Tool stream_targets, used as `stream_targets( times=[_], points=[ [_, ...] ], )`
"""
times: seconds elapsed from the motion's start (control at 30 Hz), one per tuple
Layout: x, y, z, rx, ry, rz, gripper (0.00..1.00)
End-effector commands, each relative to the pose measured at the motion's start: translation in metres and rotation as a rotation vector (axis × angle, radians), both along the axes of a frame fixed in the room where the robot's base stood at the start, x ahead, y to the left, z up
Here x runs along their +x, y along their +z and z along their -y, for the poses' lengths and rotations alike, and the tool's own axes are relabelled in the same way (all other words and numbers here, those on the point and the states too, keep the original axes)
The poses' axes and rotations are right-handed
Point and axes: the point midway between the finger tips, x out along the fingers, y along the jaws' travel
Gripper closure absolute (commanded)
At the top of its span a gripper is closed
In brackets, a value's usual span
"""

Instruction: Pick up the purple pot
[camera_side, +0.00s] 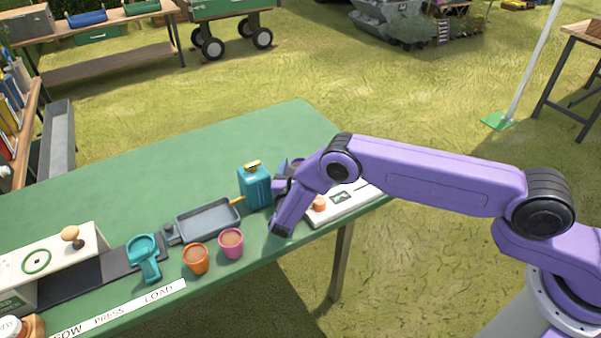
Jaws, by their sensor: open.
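No pot is clearly purple.
A teal can (255,187) stands close left of my gripper. A grey tray (208,220) lies behind the pots. A teal scoop-like tool (146,256) lies to their left. A white panel (350,200) with an orange knob is right of my gripper. The table's back is clear.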

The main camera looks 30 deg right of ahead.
Motion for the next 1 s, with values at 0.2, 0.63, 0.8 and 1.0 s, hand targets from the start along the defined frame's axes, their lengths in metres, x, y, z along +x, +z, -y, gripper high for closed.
stream_targets(
  times=[0.2,0.63,0.8,1.0],
  points=[
    [0.02,0.0,0.018,0.001,-0.001,-0.001,0.25],
    [0.023,0.0,0.02,-0.001,0.002,-0.001,0.64],
    [0.023,0.0,0.02,0.0,0.002,0.0,0.74],
    [0.023,0.001,0.019,0.001,0.002,-0.001,0.74]
  ],
)
